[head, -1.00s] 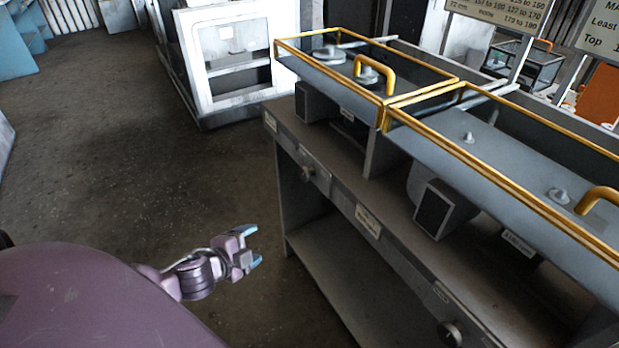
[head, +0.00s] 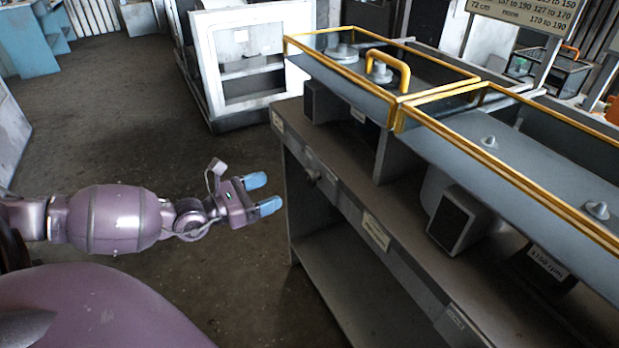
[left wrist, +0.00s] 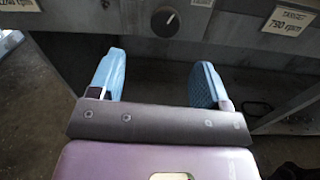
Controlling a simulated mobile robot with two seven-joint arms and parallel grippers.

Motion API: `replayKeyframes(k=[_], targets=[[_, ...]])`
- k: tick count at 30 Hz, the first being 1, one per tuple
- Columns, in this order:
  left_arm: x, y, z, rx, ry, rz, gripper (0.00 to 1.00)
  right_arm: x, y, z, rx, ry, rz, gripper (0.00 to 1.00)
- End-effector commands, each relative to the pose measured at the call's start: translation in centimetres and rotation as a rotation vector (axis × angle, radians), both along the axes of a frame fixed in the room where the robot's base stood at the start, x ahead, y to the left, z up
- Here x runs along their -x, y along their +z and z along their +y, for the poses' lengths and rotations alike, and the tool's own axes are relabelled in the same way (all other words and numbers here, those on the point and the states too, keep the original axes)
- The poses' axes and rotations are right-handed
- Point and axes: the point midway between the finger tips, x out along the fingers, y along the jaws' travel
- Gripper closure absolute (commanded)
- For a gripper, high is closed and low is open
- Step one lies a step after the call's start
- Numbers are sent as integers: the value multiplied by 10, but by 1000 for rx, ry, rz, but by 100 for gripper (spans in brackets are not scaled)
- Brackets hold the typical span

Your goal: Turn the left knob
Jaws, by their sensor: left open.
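The left knob (head: 313,175) is a small round knob on the front panel of the grey bench, near its left end. In the left wrist view the knob (left wrist: 165,21) is dark with a pale pointer mark, at the top centre, beyond the fingertips. My left gripper (head: 264,193) has blue fingers, is open and empty, and points toward the bench front, apart from the knob. In the left wrist view the gripper's fingers (left wrist: 158,78) are spread wide, with the knob roughly in line with the gap between them. My right gripper is not in view.
The grey bench (head: 345,200) carries yellow-framed glass covers (head: 400,98) with a yellow handle (head: 390,66). A label reading 790 rpm (left wrist: 285,22) sits right of the knob. A white cabinet (head: 215,85) stands behind. The floor left of the bench is clear.

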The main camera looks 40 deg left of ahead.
Motion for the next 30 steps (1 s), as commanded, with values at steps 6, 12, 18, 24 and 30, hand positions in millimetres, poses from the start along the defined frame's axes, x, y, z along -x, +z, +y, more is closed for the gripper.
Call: replayKeyframes(k=[6, 12, 18, 24, 30], targets=[[1, 1, -6, -118, -37, -59, 29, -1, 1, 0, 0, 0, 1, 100], [-13, 1, -11, -120, -34, -63, 29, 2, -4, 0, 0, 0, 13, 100], [-40, 1, -23, -119, -34, -62, 29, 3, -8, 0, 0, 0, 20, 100], [-67, 1, -34, -118, -34, -61, 29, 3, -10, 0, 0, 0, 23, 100], [-88, 1, -42, -118, -34, -61, 29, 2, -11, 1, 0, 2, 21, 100]])
